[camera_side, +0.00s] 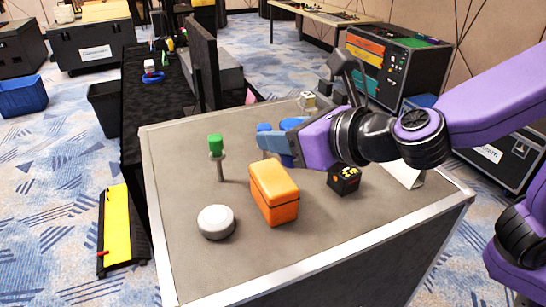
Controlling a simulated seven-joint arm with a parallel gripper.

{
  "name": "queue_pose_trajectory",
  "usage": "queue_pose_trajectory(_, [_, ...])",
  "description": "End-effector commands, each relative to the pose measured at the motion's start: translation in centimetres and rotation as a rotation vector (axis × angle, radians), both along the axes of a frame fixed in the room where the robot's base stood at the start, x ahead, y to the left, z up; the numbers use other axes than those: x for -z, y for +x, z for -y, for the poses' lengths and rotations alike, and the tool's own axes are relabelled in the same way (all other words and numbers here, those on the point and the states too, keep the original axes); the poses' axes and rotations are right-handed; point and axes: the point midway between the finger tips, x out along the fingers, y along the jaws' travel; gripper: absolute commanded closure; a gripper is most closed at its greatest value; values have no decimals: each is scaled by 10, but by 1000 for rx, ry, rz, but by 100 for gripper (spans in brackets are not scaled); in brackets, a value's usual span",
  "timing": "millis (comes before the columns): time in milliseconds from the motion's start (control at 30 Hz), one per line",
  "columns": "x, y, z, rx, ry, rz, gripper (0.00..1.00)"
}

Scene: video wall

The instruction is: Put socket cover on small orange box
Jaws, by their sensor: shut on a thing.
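The small orange box (273,193) stands on the grey table top, near its middle, with a dark seam below its lid. My gripper (270,144) is above and behind the box, apart from it, reaching in from the right. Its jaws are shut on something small. Blue parts cluster at the jaws, and I cannot tell clearly which are fingers and which is the held thing. No socket cover can be made out for certain.
A white round puck (216,222) lies left of the box. A green-topped post (217,155) stands behind it. A black cube (344,180) with yellow-orange marks is at right. A small pale block (307,100) sits at the back. The table's front is clear.

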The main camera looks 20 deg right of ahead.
Motion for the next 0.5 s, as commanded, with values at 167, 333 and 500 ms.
queue_pose_trajectory(167, [13,8,-7,2,-1,0,86])
queue_pose_trajectory(333, [21,13,-11,2,-1,-1,86])
queue_pose_trajectory(500, [42,14,-11,1,-4,-2,86])
